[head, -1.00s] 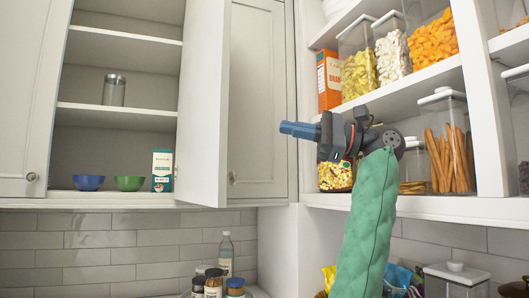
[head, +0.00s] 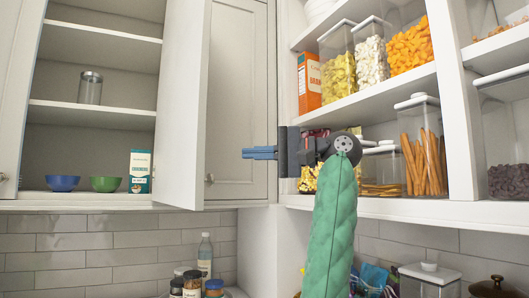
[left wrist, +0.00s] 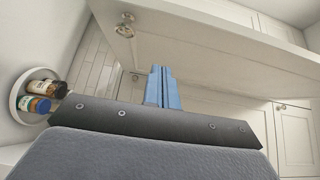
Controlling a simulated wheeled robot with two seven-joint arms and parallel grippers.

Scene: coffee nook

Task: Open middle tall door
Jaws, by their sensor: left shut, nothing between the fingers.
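One tall white cabinet door (head: 184,110) stands swung outward, nearly edge-on in the head view, beside open shelves. To its right, a framed tall door (head: 236,100) looks closed, with a round knob (head: 209,179) low at its left edge. I cannot tell for certain which is the middle one. My left gripper (head: 246,153) is shut and empty, its blue fingers pointing left in front of the framed door. In the left wrist view, the blue fingers (left wrist: 162,88) are together below a large white door panel (left wrist: 205,42) with knobs at its left end. My right gripper is not in view.
The open cabinet holds a blue bowl (head: 62,183), a green bowl (head: 105,184), a box (head: 140,172) and a jar (head: 90,87). Open shelves with food containers (head: 423,145) stand close on the right. Bottles (head: 205,255) stand below on a tray.

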